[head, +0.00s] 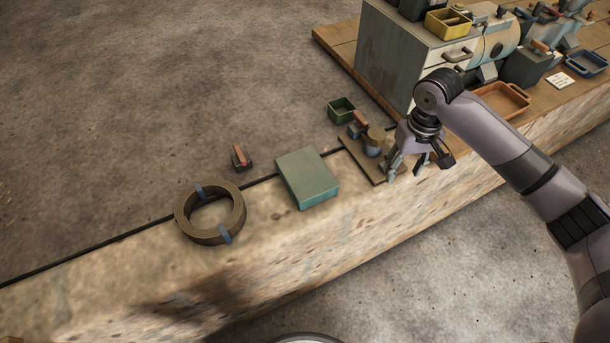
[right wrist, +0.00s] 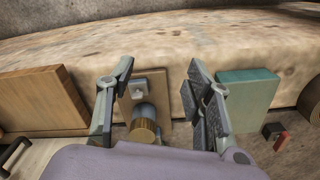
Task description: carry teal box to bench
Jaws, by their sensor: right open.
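The teal box (head: 308,180) lies flat on a pale, rough stone-like ledge (head: 270,225) in the middle of the head view. It also shows in the right wrist view, right of my fingers (right wrist: 246,97). My right gripper (head: 408,172) is open and empty, to the right of the box and apart from it. It hangs beside a brown board (head: 360,160) with a round-topped part (head: 375,141), which appears between the fingers in the right wrist view. The wooden bench top (head: 340,38) is at the upper right. My left gripper is out of view.
A brown coil (head: 180,213) with blue ties lies left of the box. A small red-handled item (head: 239,157) and a dark green bin (head: 341,109) lie behind. A grey cabinet (head: 395,55), a yellow bin (head: 448,24) and an orange tray (head: 502,101) crowd the bench.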

